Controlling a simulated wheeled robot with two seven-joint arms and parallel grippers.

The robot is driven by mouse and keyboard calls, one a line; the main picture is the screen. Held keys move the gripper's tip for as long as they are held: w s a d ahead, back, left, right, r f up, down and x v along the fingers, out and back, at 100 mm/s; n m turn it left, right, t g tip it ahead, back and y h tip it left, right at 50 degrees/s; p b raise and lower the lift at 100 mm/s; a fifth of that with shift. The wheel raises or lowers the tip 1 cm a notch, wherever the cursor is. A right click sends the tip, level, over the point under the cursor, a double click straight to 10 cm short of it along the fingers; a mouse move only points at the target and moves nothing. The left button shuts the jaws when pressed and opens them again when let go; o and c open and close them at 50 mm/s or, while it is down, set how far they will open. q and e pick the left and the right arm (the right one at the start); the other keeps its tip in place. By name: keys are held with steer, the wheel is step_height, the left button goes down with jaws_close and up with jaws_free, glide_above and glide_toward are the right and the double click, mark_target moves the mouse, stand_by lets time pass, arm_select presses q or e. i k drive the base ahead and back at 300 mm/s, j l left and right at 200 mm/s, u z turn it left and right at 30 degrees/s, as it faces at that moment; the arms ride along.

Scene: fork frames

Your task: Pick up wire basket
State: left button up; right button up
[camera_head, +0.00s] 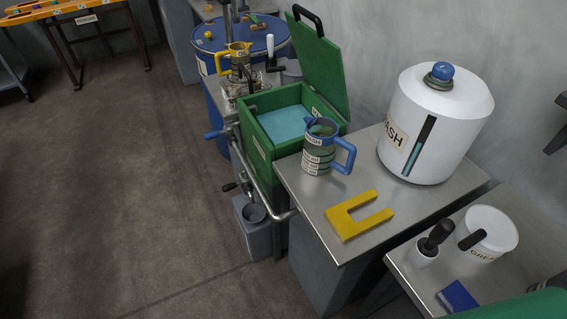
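I cannot make out a wire basket for certain in the head view. A small metal fixture (243,88) with a yellow jug (238,55) at it stands by the green box, too small to tell its parts. The green box (262,143) has its lid (318,62) raised and pale blue liquid inside. Neither of my grippers shows in this view.
A metal bench (402,207) carries a jug with a blue handle (320,147), a yellow U-shaped block (355,215) and a large white tank (435,125). A lower bench (415,277) holds a white tub (490,232). Open floor (120,180) lies left.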

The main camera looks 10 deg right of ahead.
mark_target(245, 82)
steer(key=i+j+u, duration=0.3)
steer(key=j, duration=0.2)
steer(key=i+j+u, duration=0.3)
steer(key=j, duration=0.15)
steer(key=i+j, duration=0.3)
steer(key=i, duration=0.2)
steer(key=i+j+u, duration=0.1)
steer(key=i+j, duration=0.15)
steer(key=i, duration=0.25)
steer(key=i+j, duration=0.25)
steer(key=i, duration=0.25)
steer(key=i+z, duration=0.3)
steer(key=z, duration=0.15)
steer(key=i+j+z, duration=0.1)
steer(key=i+z, duration=0.2)
steer(key=z, duration=0.15)
steer(key=i+j+z, duration=0.2)
steer(key=z, duration=0.3)
steer(key=i+j+z, duration=0.45)
steer(key=k+l, duration=0.1)
